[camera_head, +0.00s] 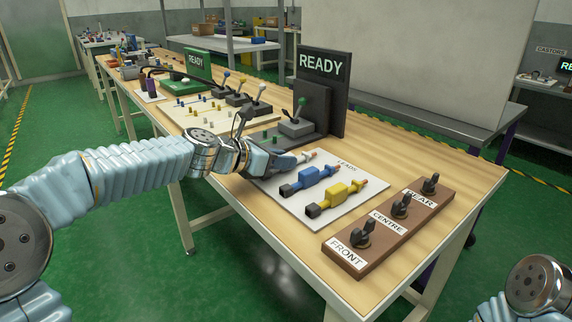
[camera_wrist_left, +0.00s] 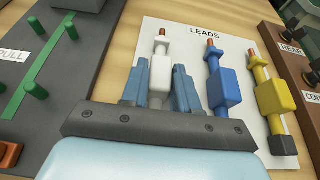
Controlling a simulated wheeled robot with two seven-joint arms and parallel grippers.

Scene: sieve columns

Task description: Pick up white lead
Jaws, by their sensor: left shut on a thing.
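The white lead (camera_wrist_left: 160,74) lies over the white LEADS mat (camera_wrist_left: 225,43), with its copper tip towards the far side. My left gripper (camera_wrist_left: 160,88) is shut on it, one blue finger on each side of its body. In the head view my left gripper (camera_head: 284,163) reaches in from the left and hides most of the white lead (camera_head: 306,155); only its tip end shows. I cannot tell whether the lead is raised off the mat. My right gripper is out of view; only part of my right arm shows at the lower right.
A blue lead (camera_head: 315,179) and a yellow lead (camera_head: 338,196) lie beside it on the mat. A READY panel (camera_head: 322,85) with a lever stands behind the gripper. Pegged boards fill the table's left.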

